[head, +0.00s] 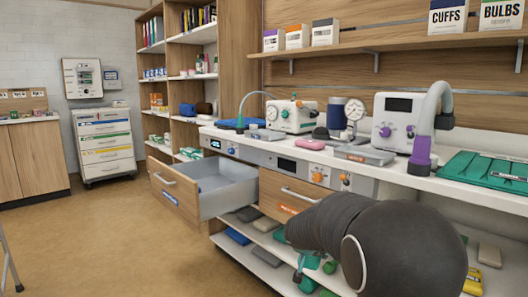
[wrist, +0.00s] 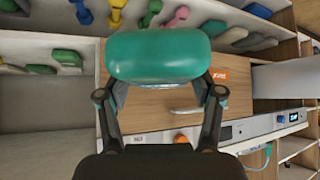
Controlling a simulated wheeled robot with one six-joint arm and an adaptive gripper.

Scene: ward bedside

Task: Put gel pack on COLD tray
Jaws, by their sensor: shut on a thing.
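A teal-green, rounded, pillow-like pack, which looks like the gel pack (wrist: 160,57), is in my gripper (wrist: 160,88) in the wrist view. The two fingers are shut on its sides, and it spans the space beyond the fingertips. It is held in front of a wooden drawer front. No tray shows a readable COLD label. A blue tray or mat (head: 238,124) lies at the far left of the counter, and a ribbed green tray (head: 488,170) lies at its right end.
A grey drawer (head: 222,187) stands open left of the shut wooden drawer (head: 287,193). The counter (head: 505,195) holds a white pump, a gauge, a grey dish (head: 364,155) and a monitor with a hose. Shelves below hold coloured packs and dumbbells.

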